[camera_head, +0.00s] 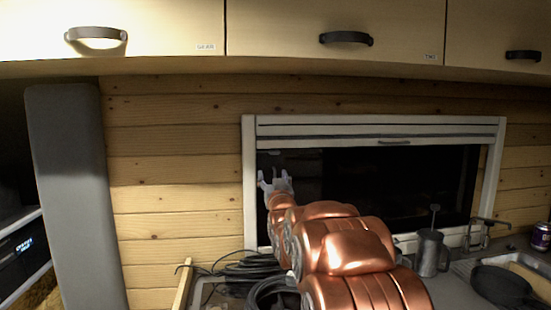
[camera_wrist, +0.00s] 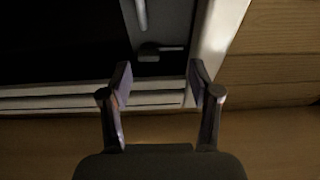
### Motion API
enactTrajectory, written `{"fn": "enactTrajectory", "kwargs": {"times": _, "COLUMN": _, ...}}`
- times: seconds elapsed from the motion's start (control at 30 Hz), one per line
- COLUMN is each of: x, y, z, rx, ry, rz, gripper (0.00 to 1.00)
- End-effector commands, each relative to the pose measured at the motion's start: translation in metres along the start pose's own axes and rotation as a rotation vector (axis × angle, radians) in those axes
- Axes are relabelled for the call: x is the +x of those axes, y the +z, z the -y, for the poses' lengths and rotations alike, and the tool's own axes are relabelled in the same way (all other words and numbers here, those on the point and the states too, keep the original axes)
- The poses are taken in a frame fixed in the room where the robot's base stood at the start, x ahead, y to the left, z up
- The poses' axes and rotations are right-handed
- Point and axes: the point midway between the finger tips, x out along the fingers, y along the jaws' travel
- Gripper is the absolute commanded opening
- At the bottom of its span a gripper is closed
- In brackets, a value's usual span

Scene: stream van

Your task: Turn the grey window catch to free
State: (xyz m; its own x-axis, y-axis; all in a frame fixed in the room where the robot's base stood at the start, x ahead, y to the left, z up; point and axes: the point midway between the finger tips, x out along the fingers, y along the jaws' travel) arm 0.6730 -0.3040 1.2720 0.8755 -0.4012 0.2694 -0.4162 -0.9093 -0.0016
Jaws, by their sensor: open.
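The window (camera_head: 400,185) is a dark pane in a white frame on the wood-plank wall. My gripper (camera_head: 274,177) is open and empty in front of the window's upper left part. In the wrist view the open fingers of my gripper (camera_wrist: 159,70) point at a grey strip beside the white frame. A small grey piece (camera_wrist: 149,53), which looks like the window catch, sits on this strip just beyond the fingertips, between them in the picture. A thin light bar runs right from it. I cannot tell the catch's setting. In the head view I cannot make out the catch.
A light rod (camera_wrist: 141,14) stands farther along the grey strip. A blind (camera_head: 380,130) covers the window's top. Cupboards (camera_head: 335,28) overhang above.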

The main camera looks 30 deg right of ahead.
Motion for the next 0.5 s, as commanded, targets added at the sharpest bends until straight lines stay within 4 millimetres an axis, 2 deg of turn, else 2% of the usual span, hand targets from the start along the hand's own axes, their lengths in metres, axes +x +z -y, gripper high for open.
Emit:
{"fn": "enactTrajectory", "kwargs": {"times": 0.03, "x": 0.004, "y": -0.004, "z": -0.007, "rx": -0.003, "ry": 0.009, "rz": -0.035, "gripper": 0.62}}
{"fn": "enactTrajectory", "kwargs": {"times": 0.2, "x": 0.011, "y": -0.017, "z": -0.018, "rx": -0.008, "ry": 0.018, "rz": -0.112, "gripper": 0.62}}
{"fn": "enactTrajectory", "kwargs": {"times": 0.5, "x": 0.024, "y": -0.022, "z": -0.019, "rx": -0.009, "ry": 0.020, "rz": -0.121, "gripper": 0.62}}
